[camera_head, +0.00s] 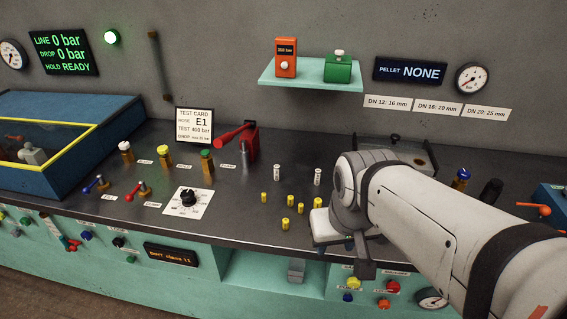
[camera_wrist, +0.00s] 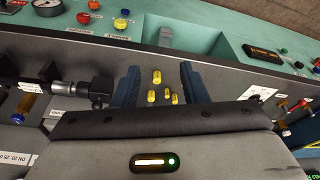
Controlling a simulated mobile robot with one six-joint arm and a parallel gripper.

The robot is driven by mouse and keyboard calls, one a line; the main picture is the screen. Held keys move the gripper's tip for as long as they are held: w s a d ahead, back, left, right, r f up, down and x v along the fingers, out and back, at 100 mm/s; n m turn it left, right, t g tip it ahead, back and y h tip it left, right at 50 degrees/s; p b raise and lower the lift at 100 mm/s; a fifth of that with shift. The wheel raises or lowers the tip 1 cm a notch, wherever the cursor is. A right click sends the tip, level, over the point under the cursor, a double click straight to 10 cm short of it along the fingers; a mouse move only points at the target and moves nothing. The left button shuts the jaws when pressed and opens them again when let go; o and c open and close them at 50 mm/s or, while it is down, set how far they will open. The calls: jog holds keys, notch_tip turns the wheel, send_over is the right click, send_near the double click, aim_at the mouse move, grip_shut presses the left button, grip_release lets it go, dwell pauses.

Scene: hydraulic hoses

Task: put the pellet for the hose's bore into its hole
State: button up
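Several yellow pellets of differing size stand on the dark bench in the head view, one at the left (camera_head: 264,197) and a larger one in front (camera_head: 285,224). In the wrist view, several yellow pellets (camera_wrist: 157,76) show in the gap between the two blue fingers of my gripper (camera_wrist: 160,70). The fingers are apart and hold nothing. In the head view the gripper is right of the pellets, low over the bench's front, its fingers mostly hidden. The display (camera_head: 409,72) reads PELLET NONE. The hole for the pellet and the hose cannot be made out.
Two white cylinders (camera_head: 318,176) stand behind the pellets. Wall labels (camera_head: 436,105) read DN 12: 16 mm, DN 16: 20 mm, DN 20: 25 mm. My arm partly covers a plate (camera_head: 408,150) at the back.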

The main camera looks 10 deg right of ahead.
jog(key=n+g+p, duration=0.2)
jog(key=n+p, duration=0.3)
jog(key=p, duration=0.1)
send_over(301, 204)
jog(key=s, duration=0.1)
notch_tip(301, 204, down, 11)
jog(key=shift+y, duration=0.3)
jog(key=shift+w+f+p, duration=0.25)
jog(key=shift+f+p, duration=0.25)
jog(key=shift+f, duration=1.55)
jog(key=shift+w+f+p, duration=0.2)
jog(key=shift+f+p, duration=0.3)
jog(key=shift+f, duration=1.55)
grip_shut()
